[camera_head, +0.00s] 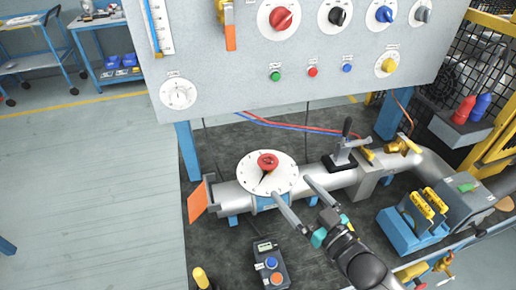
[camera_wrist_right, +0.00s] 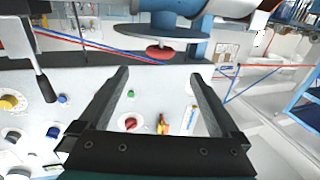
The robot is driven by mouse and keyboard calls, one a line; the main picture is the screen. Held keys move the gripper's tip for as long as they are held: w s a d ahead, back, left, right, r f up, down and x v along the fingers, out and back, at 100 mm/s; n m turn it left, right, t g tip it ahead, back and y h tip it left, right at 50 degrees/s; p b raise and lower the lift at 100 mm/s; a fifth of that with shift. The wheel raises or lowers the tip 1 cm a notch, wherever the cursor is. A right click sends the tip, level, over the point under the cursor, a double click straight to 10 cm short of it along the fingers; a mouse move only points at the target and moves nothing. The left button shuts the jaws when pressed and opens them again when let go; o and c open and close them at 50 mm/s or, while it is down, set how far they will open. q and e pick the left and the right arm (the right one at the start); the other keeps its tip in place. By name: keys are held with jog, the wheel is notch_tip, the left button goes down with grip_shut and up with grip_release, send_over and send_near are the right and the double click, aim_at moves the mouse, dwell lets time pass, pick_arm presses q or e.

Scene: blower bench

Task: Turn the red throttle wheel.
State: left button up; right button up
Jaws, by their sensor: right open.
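The red throttle wheel (camera_head: 268,160) is a small red knob on a round white dial plate on top of the silver pipe. In the right wrist view, the red wheel (camera_wrist_right: 159,50) shows edge-on at the top centre, with its disc in front of the bench panel. My right gripper (camera_head: 290,188) is open and empty. Its fingertips are spread at the lower right of the dial plate, apart from the red wheel. In the right wrist view, the right gripper (camera_wrist_right: 159,85) has nothing between its fingers. My left gripper is out of view.
A grey panel (camera_head: 230,90) with knobs and buttons stands behind the pipe. A black-handled clamp (camera_head: 345,150) sits on the pipe to the right. A handheld control box (camera_head: 270,265) lies below the dial. A blue block with yellow parts (camera_head: 410,228) is at right.

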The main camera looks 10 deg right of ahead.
aim_at(268, 162)
jog(key=b+x, duration=0.1)
jog(key=x, duration=1.4)
jog(key=shift+s, duration=0.1)
jog(key=shift+a, duration=0.1)
jog(key=c, duration=1.4)
